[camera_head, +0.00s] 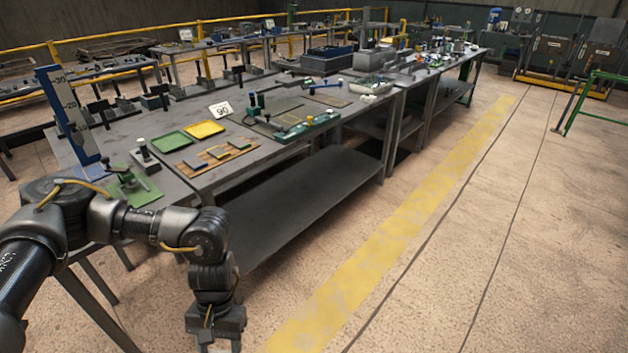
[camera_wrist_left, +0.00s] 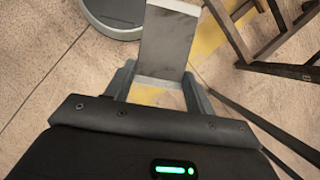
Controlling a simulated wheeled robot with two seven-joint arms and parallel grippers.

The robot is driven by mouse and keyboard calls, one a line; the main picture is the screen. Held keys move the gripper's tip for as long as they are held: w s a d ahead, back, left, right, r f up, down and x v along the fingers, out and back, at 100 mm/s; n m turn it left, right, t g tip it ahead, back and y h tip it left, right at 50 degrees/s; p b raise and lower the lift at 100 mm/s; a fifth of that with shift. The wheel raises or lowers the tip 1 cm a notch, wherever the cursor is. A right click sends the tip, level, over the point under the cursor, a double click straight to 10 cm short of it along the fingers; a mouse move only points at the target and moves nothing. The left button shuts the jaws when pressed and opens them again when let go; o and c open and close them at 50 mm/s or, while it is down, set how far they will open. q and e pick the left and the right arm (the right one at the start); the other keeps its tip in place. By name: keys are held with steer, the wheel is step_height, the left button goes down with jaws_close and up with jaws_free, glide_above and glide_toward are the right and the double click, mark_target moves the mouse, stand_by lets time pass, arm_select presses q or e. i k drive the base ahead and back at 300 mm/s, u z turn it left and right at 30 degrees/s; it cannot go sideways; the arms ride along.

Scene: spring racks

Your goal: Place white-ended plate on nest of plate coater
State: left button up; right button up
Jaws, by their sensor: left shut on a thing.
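My left gripper (camera_wrist_left: 158,88) is shut on a flat grey plate (camera_wrist_left: 167,42) with a white strip at each end. The plate sticks out beyond the fingers, above the floor. In the head view my left gripper (camera_head: 218,345) hangs low in front of the bench, cut by the bottom edge; the plate does not show there. On the bench stand a green-based device (camera_head: 130,185) at the near left and a longer device with a green base (camera_head: 305,125) farther back. I cannot tell which is the plate coater, or see its nest clearly. My right gripper is not in view.
The grey bench (camera_head: 215,180) carries a wooden rack (camera_head: 212,157), a green tray (camera_head: 172,145), a yellow tray (camera_head: 204,130), a "90" sign (camera_head: 221,110) and an upright blue scale (camera_head: 70,112). A lower shelf (camera_head: 300,200) lies beneath. The floor right of the bench is clear.

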mark_target(289, 119)
steer(key=z, duration=0.5)
steer(key=i, duration=0.8)
steer(key=z, duration=0.9)
steer(key=i, duration=1.8)
steer(key=u, duration=0.3)
steer(key=i, duration=1.2)
steer(key=u, duration=0.9)
